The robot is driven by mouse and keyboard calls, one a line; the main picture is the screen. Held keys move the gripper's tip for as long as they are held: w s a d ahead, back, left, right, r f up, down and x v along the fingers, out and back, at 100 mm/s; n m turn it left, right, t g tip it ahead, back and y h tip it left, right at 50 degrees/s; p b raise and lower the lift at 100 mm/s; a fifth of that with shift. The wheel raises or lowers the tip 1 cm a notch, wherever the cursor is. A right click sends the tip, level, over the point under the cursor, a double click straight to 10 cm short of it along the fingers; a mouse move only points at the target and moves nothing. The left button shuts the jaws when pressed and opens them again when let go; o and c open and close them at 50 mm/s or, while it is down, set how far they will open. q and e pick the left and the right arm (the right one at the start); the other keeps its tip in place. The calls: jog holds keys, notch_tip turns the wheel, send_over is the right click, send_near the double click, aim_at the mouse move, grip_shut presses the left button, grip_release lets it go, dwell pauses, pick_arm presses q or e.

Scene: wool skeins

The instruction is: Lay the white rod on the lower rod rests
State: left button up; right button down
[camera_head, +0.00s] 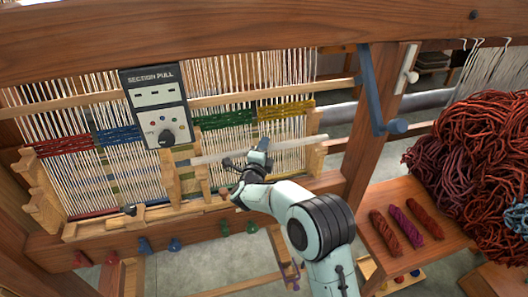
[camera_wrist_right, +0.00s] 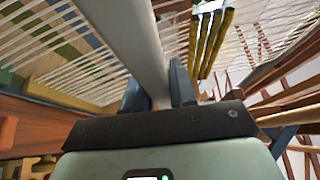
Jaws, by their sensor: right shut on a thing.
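The white rod (camera_head: 292,145) runs nearly level in front of the loom's warp threads, its right end slightly higher in the picture. My right gripper (camera_head: 257,158) is shut on the rod near its middle. In the right wrist view the pale rod (camera_wrist_right: 146,42) passes between the blue fingers (camera_wrist_right: 158,88). Notched wooden rests stand at the middle (camera_head: 172,185) and right (camera_head: 313,130) of the loom, close to the rod's two ends in the picture. I cannot tell whether the rod touches them. My left gripper is not in view.
A "SECTION PULL" control box (camera_head: 156,105) hangs left of the rod. A blue crank lever (camera_head: 370,90) is on the right post. Red wool (camera_head: 465,140) is heaped at the right, by a bench with several skeins (camera_head: 406,227). Coloured knobs (camera_head: 174,244) line the lower beam.

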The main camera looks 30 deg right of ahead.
jog(key=shift+f, duration=0.9)
jog(key=shift+f, duration=0.25)
jog(key=c, duration=0.9)
grip_release()
jog(key=shift+r, duration=0.1)
